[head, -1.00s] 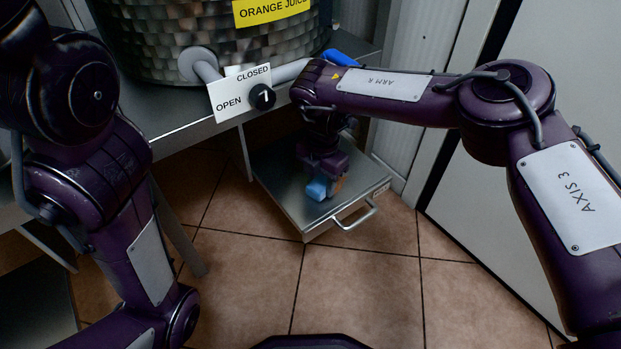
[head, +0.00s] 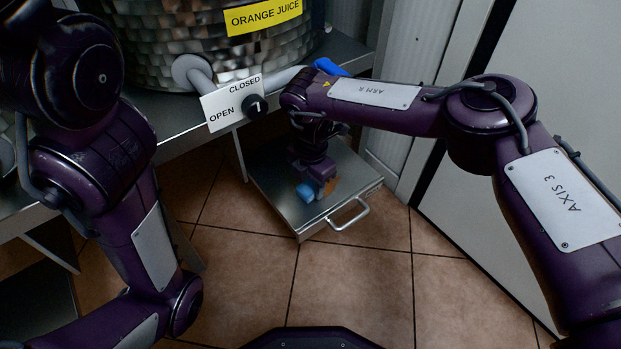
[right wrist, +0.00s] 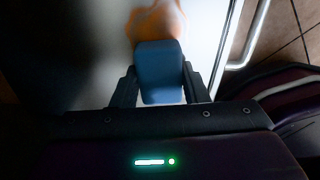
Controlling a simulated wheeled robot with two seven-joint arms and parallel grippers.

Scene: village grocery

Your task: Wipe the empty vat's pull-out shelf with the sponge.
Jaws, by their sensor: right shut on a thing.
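The pull-out shelf (head: 270,190) is a flat metal tray with a front handle (head: 349,214), pulled out low under the vat's table. My right gripper (head: 313,178) is over its front part, pointing down. It is shut on the blue sponge (head: 306,191), which shows between the fingers in the right wrist view (right wrist: 160,72). The sponge is at or very near the shelf surface; contact cannot be told. An orange-brown patch (head: 330,186) lies right beside the sponge and shows beyond it in the right wrist view (right wrist: 157,20). My left gripper is out of view.
The vat (head: 200,45), labelled "ORANGE JUICE", stands on a metal table (head: 165,120) above the shelf. A pale panel (head: 540,80) stands at right. The tiled floor in front is clear.

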